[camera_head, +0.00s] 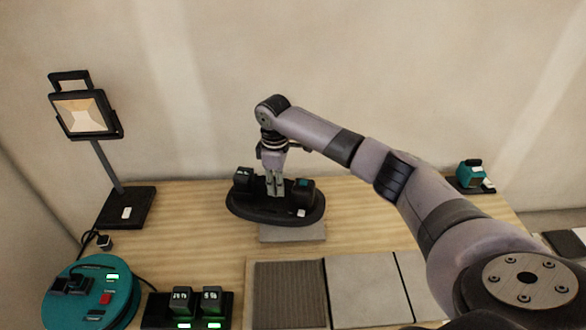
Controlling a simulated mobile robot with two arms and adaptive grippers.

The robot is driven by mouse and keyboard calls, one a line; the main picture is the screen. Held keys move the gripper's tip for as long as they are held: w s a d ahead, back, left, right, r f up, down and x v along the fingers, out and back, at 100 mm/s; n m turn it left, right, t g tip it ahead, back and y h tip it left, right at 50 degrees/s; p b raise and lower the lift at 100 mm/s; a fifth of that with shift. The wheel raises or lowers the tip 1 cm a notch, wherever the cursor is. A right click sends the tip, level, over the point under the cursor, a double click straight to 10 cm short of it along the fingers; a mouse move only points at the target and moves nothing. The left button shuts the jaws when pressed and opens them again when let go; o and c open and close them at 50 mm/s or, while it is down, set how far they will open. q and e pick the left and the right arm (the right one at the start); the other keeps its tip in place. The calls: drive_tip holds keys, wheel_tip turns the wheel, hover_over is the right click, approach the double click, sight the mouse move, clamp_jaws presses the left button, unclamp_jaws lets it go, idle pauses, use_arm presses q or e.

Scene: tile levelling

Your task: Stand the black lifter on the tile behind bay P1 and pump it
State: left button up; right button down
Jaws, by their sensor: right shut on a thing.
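The black lifter (240,204) is an oval black plate with dark blocks on top, in the head view's middle. A grey tile (293,234) lies on the table under its near right side, behind a dark, ribbed bay (290,295). The lifter overlaps the tile and extends past it to the left; I cannot tell if they touch. My right gripper (275,191) points down at the lifter's middle and is shut on it; the grasped part is mostly hidden by the fingers. No bay labels are readable. My left gripper is not in view.
Pale tiles (367,289) lie right of the dark bay. A work lamp (85,115) stands back left. A round teal device (125,290) and a charger with two batteries (182,302) are front left. A teal tool (470,175) sits far right. Bare wood lies left of the lifter.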

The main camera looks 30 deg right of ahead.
drive_tip(key=d, duration=0.1)
drive_tip(key=d+n+p, duration=0.1)
drive_tip(key=d, duration=0.1)
drive_tip(key=d+n, duration=0.1)
drive_tip(key=shift+w+d+f+p, duration=0.25)
drive_tip(key=shift+w+f+p, duration=0.1)
drive_tip(key=shift+w+p, duration=0.05)
drive_tip(key=shift+d+f+n, duration=0.3)
drive_tip(key=shift+d+f, duration=0.1)
drive_tip(key=shift+d, duration=0.2)
use_arm(q)
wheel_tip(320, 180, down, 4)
drive_tip(key=b, duration=0.6)
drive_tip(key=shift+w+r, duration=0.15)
use_arm(e)
wheel_tip(320, 180, down, 6)
drive_tip(key=shift+f, duration=0.15)
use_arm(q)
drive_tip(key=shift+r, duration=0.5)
use_arm(e)
drive_tip(key=shift+s+f, duration=0.1)
drive_tip(key=shift+f, duration=0.2)
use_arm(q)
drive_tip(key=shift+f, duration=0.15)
use_arm(e)
drive_tip(key=shift+f, duration=0.45)
drive_tip(key=c, duration=1.5)
unclamp_jaws()
drive_tip(key=shift+s, duration=0.1)
drive_tip(key=shift+o, duration=0.5)
